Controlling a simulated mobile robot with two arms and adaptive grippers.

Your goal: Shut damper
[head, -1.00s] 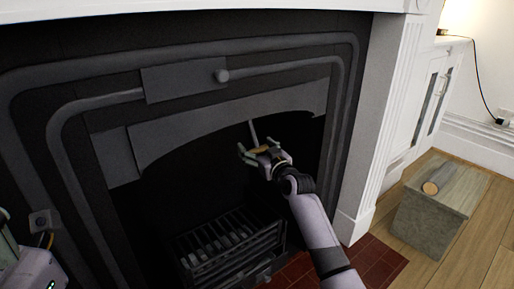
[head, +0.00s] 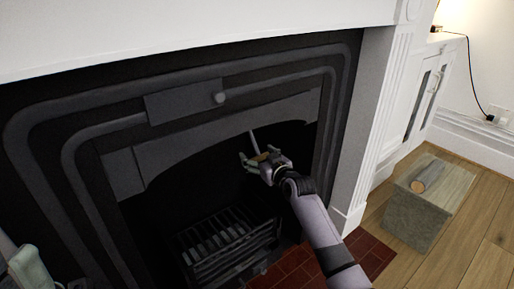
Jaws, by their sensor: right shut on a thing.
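The fireplace is a dark cast-iron surround (head: 150,180) with a black opening. A thin grey damper rod (head: 254,138) hangs down from under the arched hood inside the opening. My right gripper (head: 256,158) is at the rod's lower end, shut on the damper handle, which is mostly hidden by the fingers. The damper plate itself is out of sight up in the flue. Part of my left arm shows at the lower left edge; my left gripper's fingers cannot be made out.
A red tiled hearth (head: 365,250) lies in front. A grey box with a log (head: 428,177) on it stands at the right on the wooden floor. The white mantel (head: 200,32) overhangs above.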

